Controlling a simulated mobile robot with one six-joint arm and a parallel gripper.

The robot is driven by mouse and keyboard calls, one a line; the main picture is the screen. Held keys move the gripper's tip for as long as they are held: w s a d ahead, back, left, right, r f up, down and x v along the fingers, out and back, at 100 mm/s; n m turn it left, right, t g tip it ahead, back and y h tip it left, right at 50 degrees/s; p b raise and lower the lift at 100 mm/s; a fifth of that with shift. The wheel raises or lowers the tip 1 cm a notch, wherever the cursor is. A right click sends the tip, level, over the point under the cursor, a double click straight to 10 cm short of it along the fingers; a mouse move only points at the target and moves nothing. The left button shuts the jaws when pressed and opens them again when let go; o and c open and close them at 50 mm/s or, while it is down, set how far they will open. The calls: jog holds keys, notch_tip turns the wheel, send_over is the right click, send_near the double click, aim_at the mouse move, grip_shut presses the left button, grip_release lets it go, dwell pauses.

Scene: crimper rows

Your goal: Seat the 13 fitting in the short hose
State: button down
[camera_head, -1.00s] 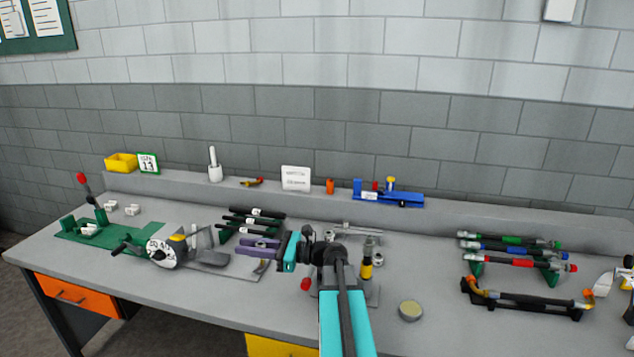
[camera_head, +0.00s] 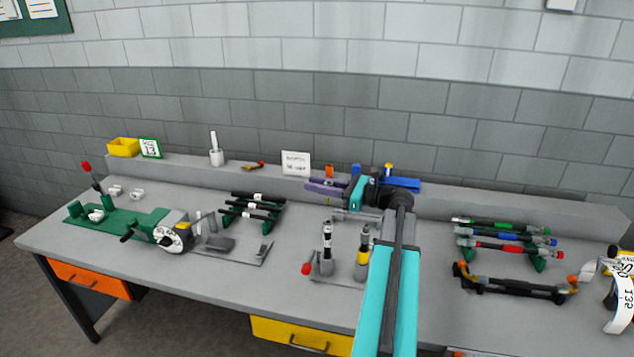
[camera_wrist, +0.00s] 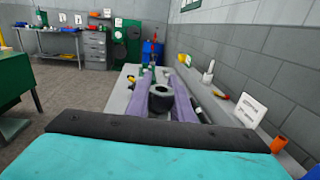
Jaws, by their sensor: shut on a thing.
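My gripper (camera_head: 313,186) with its purple jaws is raised over the back of the bench, left of the blue tool. In the wrist view the jaws are shut on a dark round fitting (camera_wrist: 161,98) with an open centre; a small yellowish end shows below the jaws in the head view. I cannot read a size on it. A black upright hose with white bands (camera_head: 326,237) stands in a grey holder, below and in front of the jaws and apart from them. A yellow-banded upright piece (camera_head: 364,240) stands right of it. Which is the short hose is not marked.
Black hoses (camera_head: 252,213) lie on a green rack to the left, beside a crimper with a white dial (camera_head: 168,239). Coloured hoses (camera_head: 505,237) lie on a rack at right.

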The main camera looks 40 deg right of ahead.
jog(key=shift+f+b, duration=0.15)
jog(key=shift+b, duration=0.65)
jog(key=shift+f+b, duration=2.75)
jog(key=shift+b, duration=0.15)
jog(key=shift+b, duration=1.85)
jog(key=shift+f+b, duration=1.5)
dwell(1.0)
